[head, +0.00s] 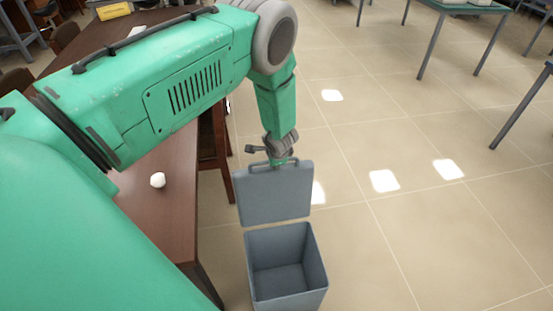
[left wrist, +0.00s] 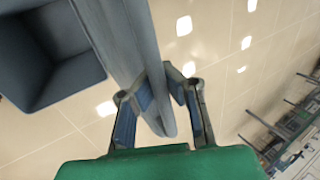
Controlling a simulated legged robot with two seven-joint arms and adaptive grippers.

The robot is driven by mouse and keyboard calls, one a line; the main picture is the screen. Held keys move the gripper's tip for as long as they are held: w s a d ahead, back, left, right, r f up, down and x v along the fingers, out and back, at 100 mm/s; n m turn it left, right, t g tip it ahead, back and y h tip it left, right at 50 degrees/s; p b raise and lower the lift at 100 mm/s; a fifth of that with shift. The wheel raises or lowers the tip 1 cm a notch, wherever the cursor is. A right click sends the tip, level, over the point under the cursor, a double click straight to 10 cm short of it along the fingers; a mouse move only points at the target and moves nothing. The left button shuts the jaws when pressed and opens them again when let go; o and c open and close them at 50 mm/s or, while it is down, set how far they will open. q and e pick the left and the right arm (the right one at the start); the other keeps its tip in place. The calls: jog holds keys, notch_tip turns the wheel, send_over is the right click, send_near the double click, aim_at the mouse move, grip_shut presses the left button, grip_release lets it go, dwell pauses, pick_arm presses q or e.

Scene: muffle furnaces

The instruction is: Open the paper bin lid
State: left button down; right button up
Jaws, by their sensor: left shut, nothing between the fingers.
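The paper bin (head: 289,290) is a grey square bin on the floor, its inside visible and empty. Its grey lid (head: 275,195) stands raised, roughly upright, at the far side of the opening. A handle (head: 273,166) runs along the lid's upper edge. My left gripper (head: 279,160) is at this handle, shut with nothing gripped. In the left wrist view, the fingers (left wrist: 160,92) are beside the lid's long grey edge (left wrist: 118,40), and the dark open bin (left wrist: 50,85) is at upper left. Exact contact is unclear. My right gripper is not in view.
A brown wooden table (head: 170,222) lies left of the bin, with a small white object (head: 157,180) on it. A green-topped table (head: 470,8) stands at upper right. The tiled floor (head: 420,230) right of the bin is clear, with bright light patches.

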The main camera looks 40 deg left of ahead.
pick_arm(q)
jog(key=shift+w+a+r, duration=0.2)
jog(key=shift+r, duration=0.05)
jog(key=shift+d+r, duration=0.1)
jog(key=shift+d, duration=0.05)
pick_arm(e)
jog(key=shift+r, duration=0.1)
pick_arm(q)
jog(key=c, duration=1.6)
grip_release()
jog(key=shift+s+d+r, duration=0.15)
jog(key=shift+d, duration=0.1)
jog(key=shift+s+d, duration=0.15)
jog(key=shift+s, duration=0.05)
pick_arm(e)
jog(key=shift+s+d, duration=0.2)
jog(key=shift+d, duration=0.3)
pick_arm(q)
jog(key=shift+r, duration=0.15)
jog(key=shift+v, duration=5.5)
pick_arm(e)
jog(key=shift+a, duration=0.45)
pick_arm(q)
jog(key=shift+d, duration=0.1)
